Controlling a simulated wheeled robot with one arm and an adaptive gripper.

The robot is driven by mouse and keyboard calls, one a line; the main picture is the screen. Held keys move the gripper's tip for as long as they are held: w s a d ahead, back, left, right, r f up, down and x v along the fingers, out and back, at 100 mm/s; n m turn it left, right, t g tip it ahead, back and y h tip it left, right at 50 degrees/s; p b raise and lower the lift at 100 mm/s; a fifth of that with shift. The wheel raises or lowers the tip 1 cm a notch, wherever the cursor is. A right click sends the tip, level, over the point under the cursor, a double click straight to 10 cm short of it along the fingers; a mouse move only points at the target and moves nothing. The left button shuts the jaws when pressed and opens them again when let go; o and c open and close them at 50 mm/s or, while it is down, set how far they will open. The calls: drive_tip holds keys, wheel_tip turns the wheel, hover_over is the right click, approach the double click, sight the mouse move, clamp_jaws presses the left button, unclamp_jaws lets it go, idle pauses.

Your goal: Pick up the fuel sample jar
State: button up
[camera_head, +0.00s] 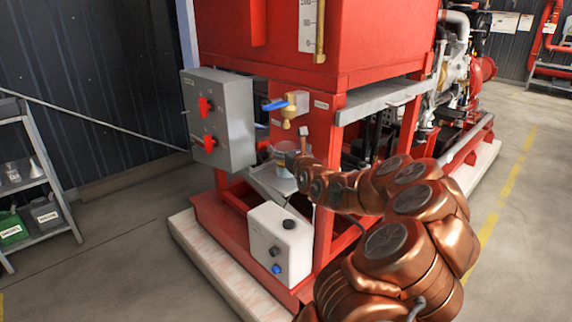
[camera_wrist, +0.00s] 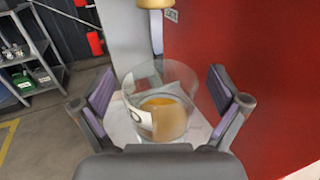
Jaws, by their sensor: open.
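The fuel sample jar (camera_wrist: 158,105) is a clear, wide glass with amber liquid at its bottom and a pale label on its side. In the wrist view it stands between the two fingers of my gripper (camera_wrist: 160,110), with a gap showing on each side. My gripper is open. In the head view the jar (camera_head: 284,158) shows on a small grey shelf (camera_head: 268,186) below a brass valve with a blue lever (camera_head: 288,106). My gripper (camera_head: 290,165) is at the jar there, and my wrist hides part of this area.
A grey box with red switches (camera_head: 220,118) is left of the valve. A white box with knobs (camera_head: 282,245) stands below the shelf. The red frame (camera_head: 330,215) is close on the right. A rack with bins (camera_head: 35,205) stands at the far left. Floor between is clear.

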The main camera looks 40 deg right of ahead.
clamp_jaws()
idle(0.9)
drive_tip(key=shift+r, duration=0.15)
